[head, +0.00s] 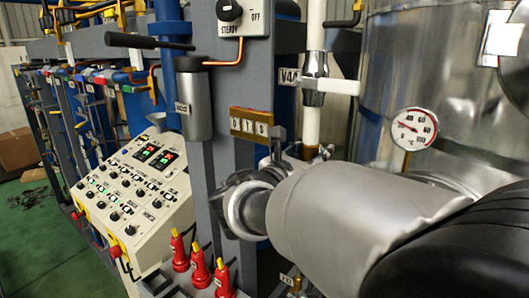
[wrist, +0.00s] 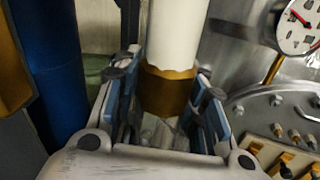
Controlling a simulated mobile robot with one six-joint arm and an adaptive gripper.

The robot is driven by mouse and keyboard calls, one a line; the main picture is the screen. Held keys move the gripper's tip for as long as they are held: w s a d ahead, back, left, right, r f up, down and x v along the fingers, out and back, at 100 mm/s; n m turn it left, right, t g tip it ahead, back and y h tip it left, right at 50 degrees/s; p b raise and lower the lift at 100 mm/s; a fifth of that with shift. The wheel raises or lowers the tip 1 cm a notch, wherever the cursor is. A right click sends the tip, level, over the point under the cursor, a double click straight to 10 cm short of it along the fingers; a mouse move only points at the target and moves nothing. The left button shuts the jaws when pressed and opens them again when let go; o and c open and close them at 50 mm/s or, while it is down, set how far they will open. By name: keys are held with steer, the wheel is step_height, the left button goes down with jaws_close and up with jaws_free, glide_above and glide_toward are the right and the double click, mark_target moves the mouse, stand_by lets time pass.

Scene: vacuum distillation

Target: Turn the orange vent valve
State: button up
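A white vertical pipe (wrist: 175,35) with an orange-brown collar (wrist: 168,90) stands between the fingers of my gripper (wrist: 165,105) in the wrist view. The fingers with blue pads are spread, one on each side, with a narrow gap beside the collar. I cannot tell whether this collar is part of the orange vent valve; no orange handle shows clearly. In the head view the white pipe (head: 312,125) comes down behind my gripper (head: 290,150), and my wrist and arm hide most of its lower end.
A grey post with a yellow-brown label plate (head: 250,124) stands just left of my gripper. A round gauge (head: 414,129) and a metal tank (head: 460,75) are at right. A control panel (head: 135,190) and red-yellow fittings (head: 199,268) are at lower left.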

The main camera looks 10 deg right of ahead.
steer(key=shift+a, duration=0.1)
steer(key=v, duration=1.2)
steer(key=s+d+f+m+g+y+b, duration=0.2)
steer(key=s+d+f+m+g+b, duration=0.35)
steer(key=f, duration=0.45)
steer(key=s+d+f+m+g+y+b, duration=0.2)
steer(key=s+d+f+m+g+b, duration=0.15)
steer(key=s+d+f+m, duration=0.55)
steer(key=s+a+f+m+y+b, duration=0.3)
steer(key=a+f, duration=0.1)
steer(key=f, duration=0.2)
steer(key=s+a+f+m+y+b, duration=0.2)
steer(key=a+f+m+y+b, duration=0.1)
steer(key=f, duration=0.4)
steer(key=s+a+f+m+t+y+b, duration=0.1)
steer(key=s+a+f+m+y+b, duration=0.1)
steer(key=f, duration=0.5)
steer(key=s+a+m+b, duration=0.1)
steer(key=a+m+b, duration=0.1)
steer(key=m, duration=0.1)
steer(key=shift+s+a+y+b, duration=0.35)
steer(key=shift+a+y, duration=0.05)
